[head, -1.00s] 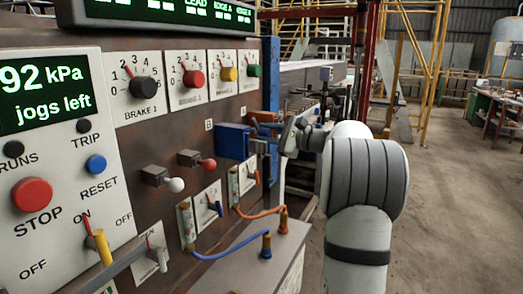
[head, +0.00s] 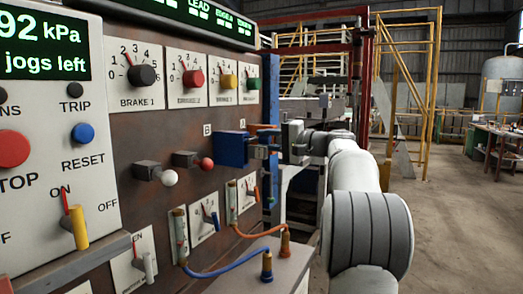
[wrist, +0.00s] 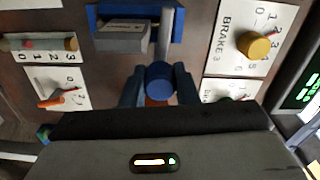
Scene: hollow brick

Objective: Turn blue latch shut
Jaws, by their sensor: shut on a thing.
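The blue latch has a blue housing (head: 232,149) on the brown panel, beside the letter B, in the head view. In the wrist view, its round blue knob (wrist: 159,78) sits on the end of a grey lever (wrist: 166,36), next to a blue bracket (wrist: 178,24) with a grey block. My gripper (wrist: 158,90) has its two dark fingers on either side of the blue knob and is shut on it. In the head view, my gripper (head: 280,141) is at the panel's right edge, and its fingertips are partly hidden.
Red (head: 206,164) and white (head: 170,177) ball levers stick out to the left of the blue housing. Orange (head: 260,230) and blue (head: 225,271) cables hang below. A yellow knob (wrist: 258,46) lies right in the wrist view. Open floor lies to the right.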

